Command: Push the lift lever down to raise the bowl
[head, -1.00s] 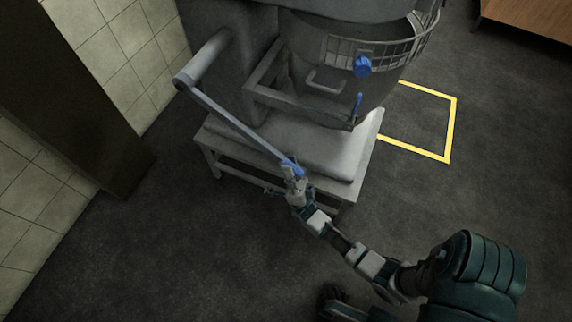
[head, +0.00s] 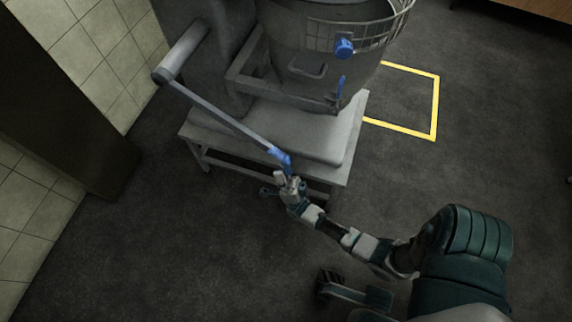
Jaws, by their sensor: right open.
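The lift lever (head: 222,116) is a long grey bar. It slopes from a round pivot at the mixer's left side down to the right and ends in a blue handle (head: 281,156). My right gripper (head: 288,181) is open at the lower end of the blue handle; I cannot tell whether it touches. The grey bowl (head: 310,72) sits in the mixer's cradle behind a wire guard, above and to the right of the lever.
The mixer stands on a low grey table (head: 345,150) with a pale top. A blue knob (head: 344,48) and a small blue lever (head: 341,88) are at the bowl's side. A yellow floor outline (head: 436,105) lies to the right. The dark floor in front is clear.

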